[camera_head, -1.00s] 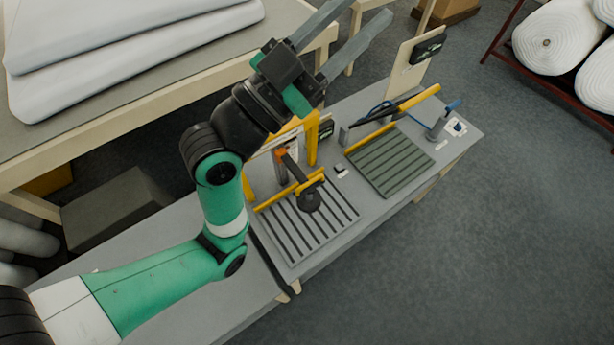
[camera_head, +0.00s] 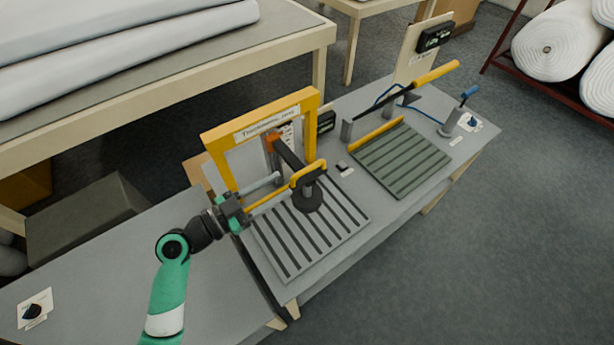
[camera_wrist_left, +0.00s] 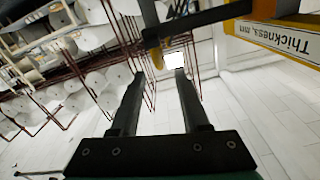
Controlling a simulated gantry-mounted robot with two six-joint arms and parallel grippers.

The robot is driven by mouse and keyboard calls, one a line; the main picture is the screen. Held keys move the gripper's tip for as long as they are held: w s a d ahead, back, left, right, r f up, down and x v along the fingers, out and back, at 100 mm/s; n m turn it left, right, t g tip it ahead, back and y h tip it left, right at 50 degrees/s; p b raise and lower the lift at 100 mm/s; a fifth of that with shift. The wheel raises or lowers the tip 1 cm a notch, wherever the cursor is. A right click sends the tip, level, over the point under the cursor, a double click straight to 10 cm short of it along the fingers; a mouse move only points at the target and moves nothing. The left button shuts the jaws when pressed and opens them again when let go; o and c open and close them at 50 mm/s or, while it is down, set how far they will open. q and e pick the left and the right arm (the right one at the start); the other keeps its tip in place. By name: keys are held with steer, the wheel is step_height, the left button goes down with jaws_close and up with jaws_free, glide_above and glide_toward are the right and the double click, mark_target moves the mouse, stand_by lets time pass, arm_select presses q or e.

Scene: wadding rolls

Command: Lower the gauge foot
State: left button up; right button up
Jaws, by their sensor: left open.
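The thickness gauge has a yellow frame (camera_head: 262,122) with a "Thickness, mm" label; the label also shows in the wrist view (camera_wrist_left: 280,38). A dark arm (camera_head: 290,152) with a yellow handle (camera_head: 306,174) reaches forward from it. The round black gauge foot (camera_head: 308,199) hangs under the arm, over the grey slatted plate (camera_head: 300,262); I cannot tell whether it touches the plate. My left gripper (camera_head: 284,187) is open, its fingers pointing at the handle from the left. In the wrist view, a yellow part (camera_wrist_left: 150,68) lies near the fingertips (camera_wrist_left: 160,75). My right gripper is not in view.
A green slatted plate (camera_head: 400,160) with a yellow-handled lever (camera_head: 436,74) stands to the right. A blue-handled device (camera_head: 460,112) is at the bench's far right. A table with white wadding (camera_head: 120,60) stands behind. The bench's left part (camera_head: 110,250) is mostly clear.

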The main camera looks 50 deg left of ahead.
mark_target(307, 168)
arm_select(q)
steer(key=w, duration=0.2)
steer(key=w+p, duration=0.1)
steer(key=w, duration=0.2)
steer(key=w+d+p, duration=0.1)
steer(key=w, duration=0.1)
steer(key=shift+w, duration=0.3)
steer(key=shift+w+d+p, duration=0.1)
steer(key=shift+w+p, duration=0.2)
steer(key=shift+w, duration=0.35)
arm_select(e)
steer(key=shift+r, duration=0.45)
arm_select(q)
jaws_close()
